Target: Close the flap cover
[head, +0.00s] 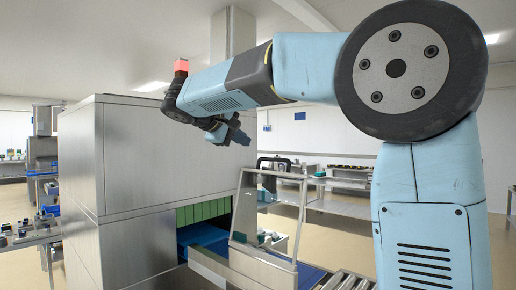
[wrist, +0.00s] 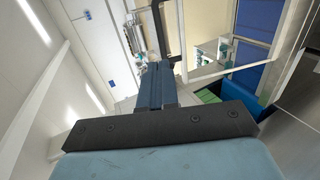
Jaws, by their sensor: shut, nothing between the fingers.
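The flap cover (head: 301,215) is a light metal frame around a clear pane. In the head view it stands raised and slightly tilted over the conveyor, beside the opening of the steel tray sealer (head: 150,150). In the wrist view a pale bar that looks like part of its frame (wrist: 215,73) lies right of my fingers. My gripper (head: 241,137) is shut and empty, up beside the sealer's upper part. It is above and left of the cover's top edge, apart from it. My dark blue fingers (wrist: 155,82) show in the wrist view.
A blue conveyor belt (head: 204,236) runs out of the sealer's opening, under green strips (head: 205,211). Metal rollers (head: 346,282) lie at the lower right. Benches with small items stand behind and at the left. The air above the cover is clear.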

